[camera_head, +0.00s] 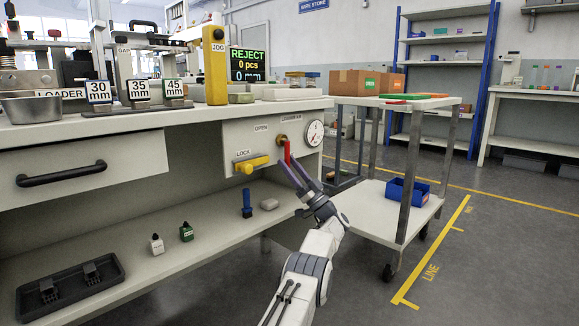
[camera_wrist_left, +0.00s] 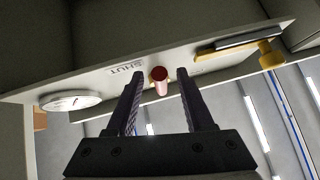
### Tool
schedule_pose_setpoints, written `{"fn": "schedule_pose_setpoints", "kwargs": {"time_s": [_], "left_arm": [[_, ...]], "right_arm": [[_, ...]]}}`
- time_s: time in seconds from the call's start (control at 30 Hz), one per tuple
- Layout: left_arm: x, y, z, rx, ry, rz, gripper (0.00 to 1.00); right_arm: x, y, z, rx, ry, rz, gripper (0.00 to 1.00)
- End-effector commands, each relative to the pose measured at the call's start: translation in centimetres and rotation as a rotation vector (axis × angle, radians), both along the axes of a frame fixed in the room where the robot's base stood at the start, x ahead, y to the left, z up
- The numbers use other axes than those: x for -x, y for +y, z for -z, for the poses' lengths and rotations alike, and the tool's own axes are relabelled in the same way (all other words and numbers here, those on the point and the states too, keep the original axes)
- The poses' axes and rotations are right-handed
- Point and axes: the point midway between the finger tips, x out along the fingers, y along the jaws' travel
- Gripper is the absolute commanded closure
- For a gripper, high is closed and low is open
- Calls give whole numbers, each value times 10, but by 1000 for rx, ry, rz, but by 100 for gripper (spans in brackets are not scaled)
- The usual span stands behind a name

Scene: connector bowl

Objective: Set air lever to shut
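The air lever (camera_head: 287,152) is red and sits on a brass valve (camera_head: 282,138) on the bench's front panel, hanging roughly downward in the head view. In the left wrist view the red lever (camera_wrist_left: 159,80) shows end-on, beside the upside-down word SHUT (camera_wrist_left: 125,69). My left gripper (camera_head: 287,164) is open just below and in front of the lever. In the wrist view its two fingers (camera_wrist_left: 157,85) stand apart, with the lever seen in the gap between them and not clamped. Contact cannot be told. My right gripper is not in view.
A round gauge (camera_head: 314,133) is right of the lever. A yellow lock handle (camera_head: 252,165) is to its left. A trolley (camera_head: 375,197) with a blue bin (camera_head: 407,192) stands to the right. The lower shelf (camera_head: 210,240) holds small bottles and a black tray (camera_head: 70,287).

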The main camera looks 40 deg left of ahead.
Motion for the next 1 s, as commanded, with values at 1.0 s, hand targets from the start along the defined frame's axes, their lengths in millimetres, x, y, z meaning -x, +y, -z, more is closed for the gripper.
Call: {"fn": "schedule_pose_setpoints", "kwargs": {"time_s": [1.0], "left_arm": [[-4,-74,73,-2,-1,-1,48]], "right_arm": [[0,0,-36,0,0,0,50]]}}
